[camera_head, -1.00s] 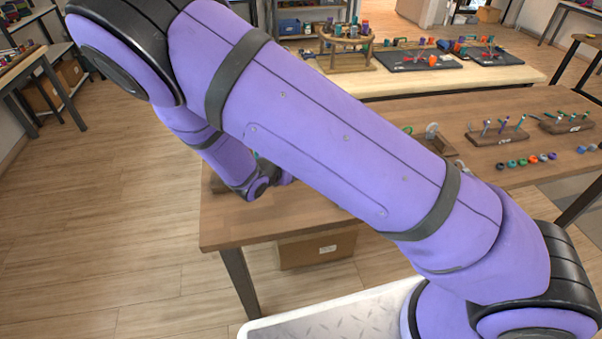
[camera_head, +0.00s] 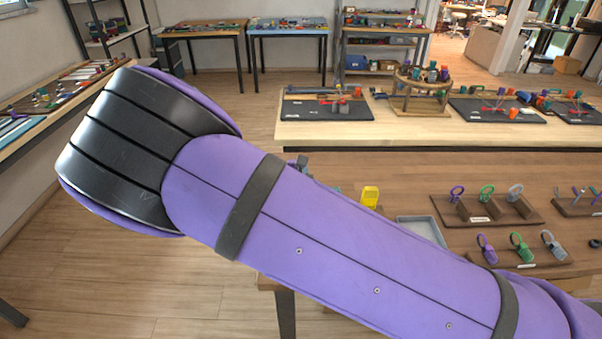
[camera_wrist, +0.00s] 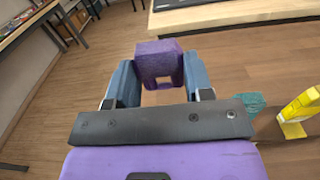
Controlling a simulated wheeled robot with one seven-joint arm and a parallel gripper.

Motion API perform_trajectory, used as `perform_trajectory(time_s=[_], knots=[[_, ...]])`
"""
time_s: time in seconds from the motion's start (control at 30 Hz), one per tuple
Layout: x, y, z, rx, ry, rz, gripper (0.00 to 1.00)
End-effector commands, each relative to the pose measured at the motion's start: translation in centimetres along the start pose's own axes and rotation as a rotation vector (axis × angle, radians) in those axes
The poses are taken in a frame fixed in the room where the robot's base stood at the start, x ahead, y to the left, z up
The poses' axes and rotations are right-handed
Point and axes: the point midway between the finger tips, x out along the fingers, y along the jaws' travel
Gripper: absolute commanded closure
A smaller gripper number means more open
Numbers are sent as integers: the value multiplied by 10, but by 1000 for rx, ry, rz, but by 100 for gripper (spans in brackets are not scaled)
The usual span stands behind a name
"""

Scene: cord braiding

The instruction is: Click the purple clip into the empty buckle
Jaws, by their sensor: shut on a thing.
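In the wrist view my gripper (camera_wrist: 159,66) is shut on a purple block-like piece with a square opening (camera_wrist: 160,50), which looks like the purple clip. It is held between the two blue-grey fingers, with floor behind it. A yellow buckle-like piece (camera_wrist: 302,106) stands at the right of the wrist view, apart from my gripper, with a teal piece (camera_wrist: 250,103) beside it. The yellow piece (camera_head: 370,196) also shows in the head view, on the near table above my arm. Whether it is empty cannot be told. My gripper is hidden or unclear in the head view.
Wooden racks with ring-topped pieces (camera_head: 487,207) and purple, green and grey clips (camera_head: 520,258) stand on the near table at right. A grey tray (camera_head: 420,229) is partly behind my arm. A far table (camera_head: 330,135) carries dark boards and a round wooden stand (camera_head: 420,90).

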Motion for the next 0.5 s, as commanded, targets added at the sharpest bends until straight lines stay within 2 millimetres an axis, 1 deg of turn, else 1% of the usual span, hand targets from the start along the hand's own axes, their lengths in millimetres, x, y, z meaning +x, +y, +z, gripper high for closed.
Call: perform_trajectory(time_s=[0.5], knots=[[0,0,-35,-3,2,-2,74]])
